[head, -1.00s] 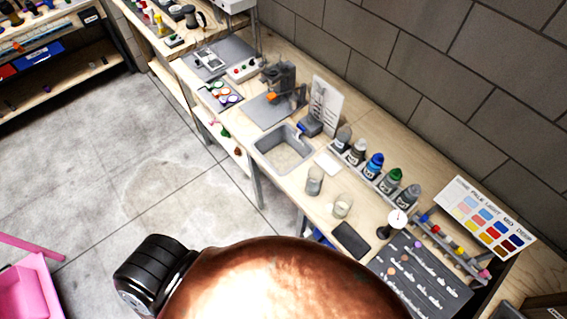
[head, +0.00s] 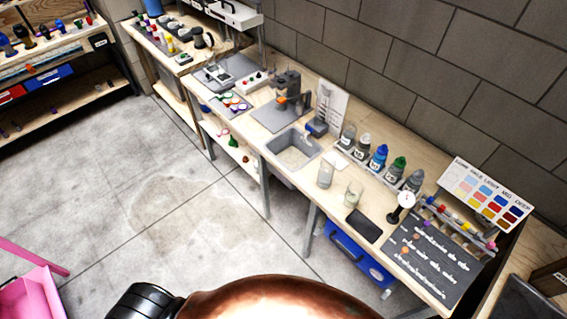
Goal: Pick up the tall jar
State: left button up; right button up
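Two clear jars stand upright side by side on the wooden workbench, right of the sink. The left one (head: 326,174) looks a little taller and is clear. The right one (head: 353,193) looks shorter and has a pale tint inside. I cannot be sure from this distance which is the tall jar. Neither of my grippers is in the head view, and nothing touches the jars.
The bench (head: 300,205) holds a grey sink (head: 293,152), a row of dropper bottles (head: 378,157), a dark flat pad (head: 363,226), a round dial on a stand (head: 405,200) and a colour chart (head: 487,205). Open concrete floor (head: 180,210) lies in front. A pink bin (head: 32,298) is lower left.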

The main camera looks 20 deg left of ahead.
aim_at(328, 164)
jog(key=u, duration=0.65)
jog(key=i, duration=0.9)
